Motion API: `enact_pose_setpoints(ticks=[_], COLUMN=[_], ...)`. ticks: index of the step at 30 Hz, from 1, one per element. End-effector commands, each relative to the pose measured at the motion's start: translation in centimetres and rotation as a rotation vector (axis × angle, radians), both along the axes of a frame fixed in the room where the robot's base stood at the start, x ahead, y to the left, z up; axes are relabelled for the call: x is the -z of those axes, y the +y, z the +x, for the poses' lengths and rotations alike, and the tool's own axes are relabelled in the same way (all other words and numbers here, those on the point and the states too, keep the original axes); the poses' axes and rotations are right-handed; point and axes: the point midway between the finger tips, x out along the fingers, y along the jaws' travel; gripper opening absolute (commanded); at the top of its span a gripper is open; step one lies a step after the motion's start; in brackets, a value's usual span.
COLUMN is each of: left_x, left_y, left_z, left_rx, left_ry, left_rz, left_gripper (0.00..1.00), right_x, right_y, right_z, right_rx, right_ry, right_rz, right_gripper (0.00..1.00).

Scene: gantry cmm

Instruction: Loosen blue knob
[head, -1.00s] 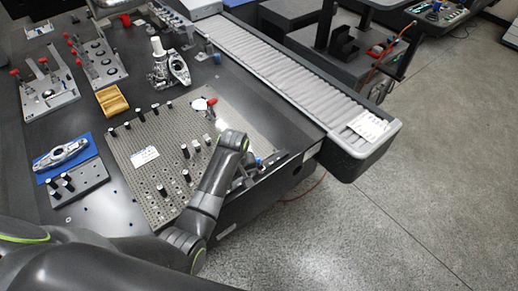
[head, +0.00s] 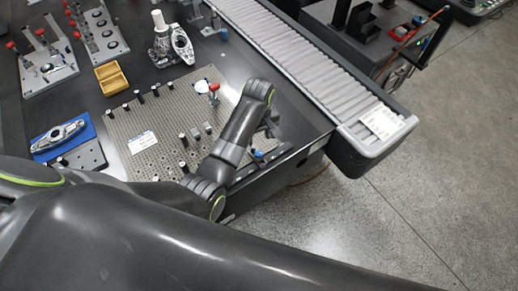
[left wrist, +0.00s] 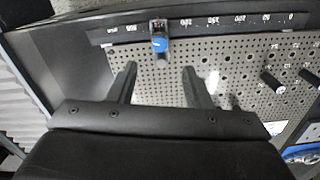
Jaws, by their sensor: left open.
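The blue knob (left wrist: 160,42) sits on a small block on the dark scale rail (left wrist: 225,24) in the left wrist view. In the head view the blue knob (head: 258,153) is a small spot at the plate's right front edge. My left gripper (left wrist: 159,72) is open, with nothing between its two fingers. In the left wrist view the knob appears beyond the fingertips, between their lines and apart from them. In the head view my left gripper (head: 266,128) hangs near the knob, partly hidden by its arm. My right gripper is not in view.
The perforated plate (head: 150,165) carries several black posts and a red-handled clamp (head: 213,88). A roller conveyor (head: 300,60) runs along the table's right side. A yellow tray (head: 111,78), a metal part on a blue pad (head: 40,155) and fixtures stand at left.

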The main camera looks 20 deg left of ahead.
Motion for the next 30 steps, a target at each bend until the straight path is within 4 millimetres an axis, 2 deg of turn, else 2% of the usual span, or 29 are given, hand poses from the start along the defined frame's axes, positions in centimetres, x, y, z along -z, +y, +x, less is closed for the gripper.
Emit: enact_pose_setpoints(ticks=[6,9,14,18,22,30], left_x=[4.2,5.8,7.9,8.9,9.3,9.4], left_y=[0.1,0.1,0.1,0.1,0.1,0.1], left_z=[-0.1,-0.1,0.0,0.0,0.0,0.0], left_rx=[0.0,0.0,0.0,0.0,0.0,0.0], left_ry=[0.004,0.004,0.002,0.001,0.0,-0.001], left_rz=[0.002,0.002,0.001,0.001,0.0,0.001], left_gripper=[0.45,0.45,0.45,0.45,0.45,0.45], right_x=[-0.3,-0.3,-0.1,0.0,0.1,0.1], right_y=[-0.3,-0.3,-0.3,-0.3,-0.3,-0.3], right_z=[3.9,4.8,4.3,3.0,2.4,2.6], right_rx=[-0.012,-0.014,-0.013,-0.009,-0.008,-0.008], right_ry=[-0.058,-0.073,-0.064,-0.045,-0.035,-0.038], right_rz=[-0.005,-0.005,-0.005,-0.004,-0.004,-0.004], right_gripper=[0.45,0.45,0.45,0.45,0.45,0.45])
